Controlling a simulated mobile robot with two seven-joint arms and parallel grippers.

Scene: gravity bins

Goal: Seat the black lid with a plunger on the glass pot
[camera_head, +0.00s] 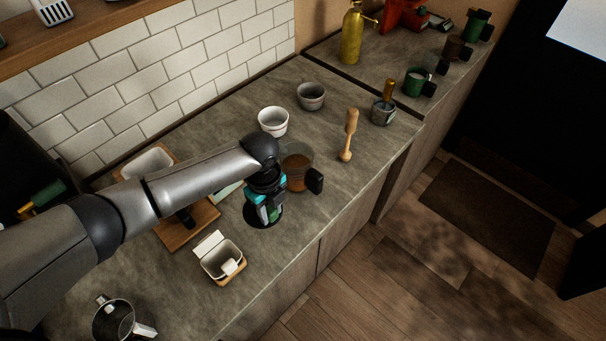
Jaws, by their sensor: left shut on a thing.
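The glass pot (297,174) stands on the grey counter with brown contents and a black handle at its right. My left gripper (268,206) is shut on the black lid (251,216), a round dark disc at the fingertips. The lid is in front and to the left of the pot, apart from its mouth. The fingers hide the plunger, and I cannot tell the lid's exact height above the counter. My left wrist covers part of the pot's left side. My right gripper is out of view.
A white bowl (273,121) and a grey bowl (311,95) stand behind the pot. A small open container (222,262) and a metal jug (115,320) are in front.

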